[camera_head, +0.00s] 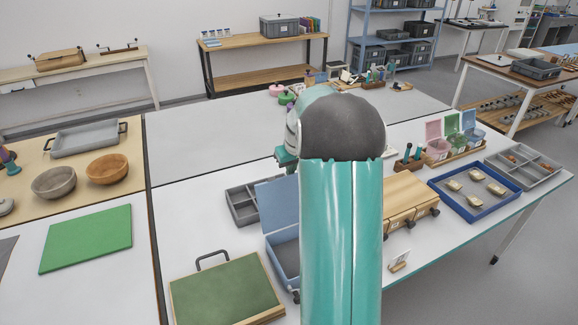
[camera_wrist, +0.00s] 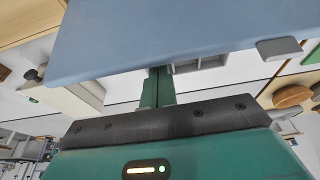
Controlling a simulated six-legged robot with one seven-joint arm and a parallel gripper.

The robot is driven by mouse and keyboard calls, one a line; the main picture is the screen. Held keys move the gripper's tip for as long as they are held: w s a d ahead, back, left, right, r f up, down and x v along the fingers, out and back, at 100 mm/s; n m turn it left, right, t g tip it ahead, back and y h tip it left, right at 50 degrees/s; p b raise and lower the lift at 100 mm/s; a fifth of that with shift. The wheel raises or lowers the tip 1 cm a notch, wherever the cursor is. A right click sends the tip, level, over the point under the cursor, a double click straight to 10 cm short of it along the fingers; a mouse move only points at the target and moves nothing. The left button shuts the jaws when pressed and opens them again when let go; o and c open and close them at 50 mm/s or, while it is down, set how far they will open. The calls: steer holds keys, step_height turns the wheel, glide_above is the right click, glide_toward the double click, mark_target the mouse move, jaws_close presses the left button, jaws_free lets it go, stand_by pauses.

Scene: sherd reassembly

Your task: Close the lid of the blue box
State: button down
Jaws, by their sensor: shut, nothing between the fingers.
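The blue box (camera_head: 285,262) stands on the white table just left of my arm, which hides its right part. Its lid (camera_head: 277,204) stands raised at the box's far side. In the wrist view a broad blue panel, apparently this lid (camera_wrist: 170,38), fills the top, with a small tab on its edge. My gripper (camera_wrist: 158,86) is shut and empty, its teal fingers close to the panel's edge. The fingertips seem to pass behind it, and I cannot tell whether they touch.
A green-topped case (camera_head: 227,292) lies left of the box, and a grey divided tray (camera_head: 243,205) behind it. Wooden drawers (camera_head: 405,202) stand right of my arm. Beyond are a blue tray (camera_head: 474,212) with sherds and small pink, green and blue open boxes (camera_head: 455,137).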

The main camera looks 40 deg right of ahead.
steer(key=shift+w+f, duration=0.1)
steer(key=shift+w, duration=0.05)
steer(key=shift+s+a+r, duration=0.1)
steer(key=shift+s+r, duration=0.15)
steer(key=shift+s, duration=0.2)
